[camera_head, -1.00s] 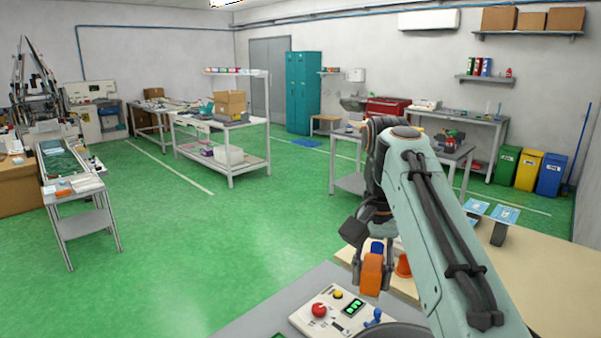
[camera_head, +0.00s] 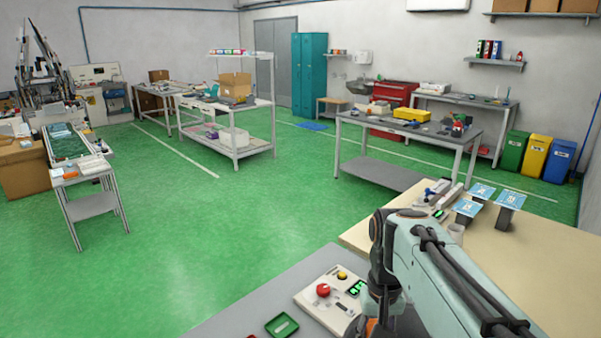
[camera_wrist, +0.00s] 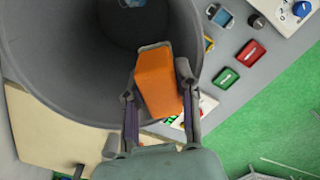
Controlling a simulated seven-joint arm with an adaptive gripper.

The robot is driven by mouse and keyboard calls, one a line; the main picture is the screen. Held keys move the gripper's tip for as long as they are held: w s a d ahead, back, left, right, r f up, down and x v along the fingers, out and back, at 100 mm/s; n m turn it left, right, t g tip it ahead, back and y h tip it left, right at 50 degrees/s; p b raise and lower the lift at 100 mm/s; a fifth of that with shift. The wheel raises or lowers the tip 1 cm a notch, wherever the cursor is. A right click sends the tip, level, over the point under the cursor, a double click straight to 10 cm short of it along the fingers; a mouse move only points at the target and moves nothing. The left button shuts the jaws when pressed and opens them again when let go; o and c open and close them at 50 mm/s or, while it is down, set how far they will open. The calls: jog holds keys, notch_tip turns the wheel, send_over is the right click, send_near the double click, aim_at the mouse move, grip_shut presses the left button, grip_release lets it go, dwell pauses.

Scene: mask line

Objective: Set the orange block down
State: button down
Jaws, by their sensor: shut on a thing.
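The orange block (camera_wrist: 158,84) is between the two fingers of my gripper (camera_wrist: 160,76) in the wrist view, held slightly tilted. The fingers are closed on its sides. Below it is a large round grey bin (camera_wrist: 60,62), and the block overlaps the right part of its opening in the picture. How high the block is above the rim I cannot tell. In the head view only a sliver of orange (camera_head: 371,326) shows at the bottom edge, with my arm hiding most of the gripper.
A control box with a red button (camera_head: 323,290) stands beside my arm. A green tray (camera_head: 282,325) lies on the grey surface, and it also shows in the wrist view (camera_wrist: 226,78) near a red tray (camera_wrist: 250,53). A beige tabletop (camera_head: 530,250) extends to the right.

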jog(key=shift+r, duration=0.1)
notch_tip(320, 180, up, 5)
jog(key=s+a+n, duration=0.2)
jog(key=s+a, duration=0.2)
jog(key=a, duration=0.6)
jog(key=s+a+n, duration=0.2)
jog(key=s+a, duration=0.1)
jog(key=a, duration=0.6)
jog(key=s+a+n, duration=0.3)
jog(key=s+a, duration=0.3)
jog(key=s, duration=0.4)
jog(key=s+a+n, duration=0.2)
jog(key=s+a, duration=0.3)
jog(key=s, duration=0.5)
notch_tip(320, 180, down, 34)
jog(key=shift+a+r, duration=0.15)
jog(key=shift+r, duration=0.05)
